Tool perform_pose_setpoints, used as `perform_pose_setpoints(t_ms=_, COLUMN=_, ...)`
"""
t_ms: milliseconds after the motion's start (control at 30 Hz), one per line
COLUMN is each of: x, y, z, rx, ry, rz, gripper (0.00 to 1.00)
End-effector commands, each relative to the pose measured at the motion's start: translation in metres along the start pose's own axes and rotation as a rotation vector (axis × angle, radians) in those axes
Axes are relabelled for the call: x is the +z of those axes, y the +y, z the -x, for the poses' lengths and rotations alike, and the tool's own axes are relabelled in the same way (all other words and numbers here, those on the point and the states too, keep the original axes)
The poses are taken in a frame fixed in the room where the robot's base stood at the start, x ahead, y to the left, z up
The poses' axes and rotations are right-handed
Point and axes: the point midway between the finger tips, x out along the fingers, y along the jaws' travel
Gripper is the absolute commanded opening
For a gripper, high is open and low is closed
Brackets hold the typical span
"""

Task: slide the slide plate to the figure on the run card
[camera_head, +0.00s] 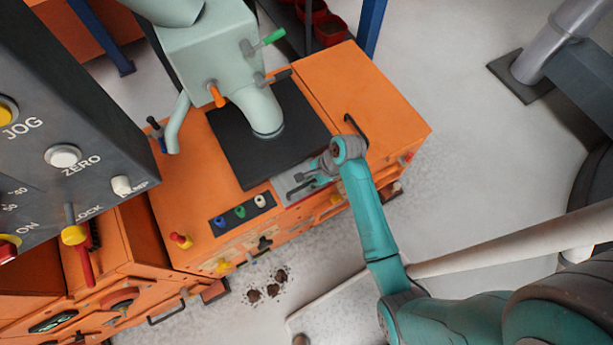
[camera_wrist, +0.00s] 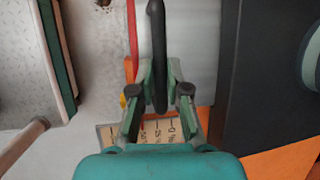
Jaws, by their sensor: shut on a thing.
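The slide plate (camera_wrist: 193,55) is a pale grey metal strip with a long black handle (camera_wrist: 156,30) standing up from it. My gripper (camera_wrist: 160,78) is shut on the handle, with one green finger on each side. In the head view my gripper (camera_head: 313,174) reaches over the front edge of the orange machine, beside the black plate. A pale scale (camera_wrist: 152,133) with percent marks, among them 0 and 25, lies partly hidden under my gripper. A red line (camera_wrist: 132,40) runs along the slide plate's left edge. I cannot make out a run card.
The orange machine (camera_head: 395,110) carries a black plate (camera_head: 228,150) under a pale green spout (camera_head: 262,110). A strip of coloured knobs (camera_head: 240,211) lies left of my gripper. A dark control panel (camera_head: 60,110) fills the left. Dark clumps (camera_head: 268,287) lie on the floor.

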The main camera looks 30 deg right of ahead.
Motion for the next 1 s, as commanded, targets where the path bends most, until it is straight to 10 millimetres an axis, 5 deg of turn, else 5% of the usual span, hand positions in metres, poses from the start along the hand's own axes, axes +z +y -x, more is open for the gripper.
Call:
perform_pose_setpoints(t_ms=167, x=0.000, y=0.001, z=0.000, rx=0.002, ry=0.000, rz=0.000, gripper=0.00)
perform_pose_setpoints(t_ms=200, x=0.000, y=0.001, z=0.000, rx=0.002, ry=0.000, rz=0.000, gripper=0.25)
perform_pose_setpoints(t_ms=267, x=0.000, y=0.000, z=0.000, rx=0.002, ry=0.000, rz=0.000, gripper=0.40)
perform_pose_setpoints(t_ms=667, x=0.000, y=-0.001, z=0.006, rx=-0.002, ry=0.001, rz=0.000, gripper=0.40)
perform_pose_setpoints(t_ms=1000, x=-0.001, y=-0.001, z=0.064, rx=-0.003, ry=0.002, rz=-0.001, gripper=0.40)
